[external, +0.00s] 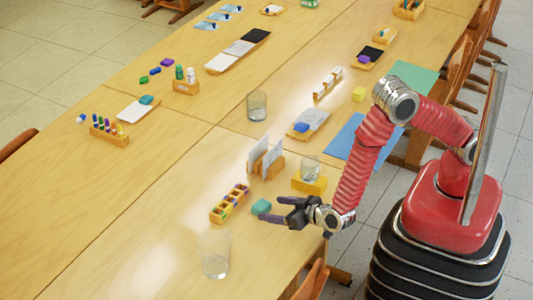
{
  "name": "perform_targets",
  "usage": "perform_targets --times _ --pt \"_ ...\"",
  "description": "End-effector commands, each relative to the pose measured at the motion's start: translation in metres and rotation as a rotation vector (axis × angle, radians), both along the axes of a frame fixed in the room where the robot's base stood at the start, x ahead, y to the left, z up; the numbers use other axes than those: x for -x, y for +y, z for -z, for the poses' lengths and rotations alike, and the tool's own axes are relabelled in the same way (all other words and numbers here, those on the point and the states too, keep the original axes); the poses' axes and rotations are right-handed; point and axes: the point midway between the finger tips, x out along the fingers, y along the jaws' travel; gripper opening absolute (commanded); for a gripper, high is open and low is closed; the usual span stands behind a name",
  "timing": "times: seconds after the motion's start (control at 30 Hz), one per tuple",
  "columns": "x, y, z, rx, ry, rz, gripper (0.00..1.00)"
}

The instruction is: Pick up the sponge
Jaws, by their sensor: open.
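A small teal block (261,206), which looks like a sponge, lies on the near table by the front edge. My gripper (269,209) is low over the table with its dark fingers spread open, pointing left. The teal block is at the fingertips; I cannot tell whether it is between them or touching. A yellow block (308,187), also sponge-like, lies to the right with a clear glass (310,168) standing on it.
A wooden compartment box (229,204) stands left of the gripper. A clear glass (215,255) stands in front of it. A wooden holder with white cards (265,160) is behind. A blue sheet (350,136) lies to the right.

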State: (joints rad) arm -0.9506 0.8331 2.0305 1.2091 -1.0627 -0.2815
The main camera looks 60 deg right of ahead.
Motion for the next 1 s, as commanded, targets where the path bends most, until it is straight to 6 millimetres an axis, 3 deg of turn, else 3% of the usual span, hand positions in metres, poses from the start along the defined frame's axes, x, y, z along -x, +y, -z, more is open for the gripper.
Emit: perform_targets --times 0.3,0.7,1.0 --pt "-0.002 0.000 0.001 0.000 0.000 0.000 0.69" --pt "-0.045 -0.006 0.015 0.000 0.000 0.002 0.69" --pt "-0.049 -0.006 0.017 0.000 0.000 -0.001 0.69"
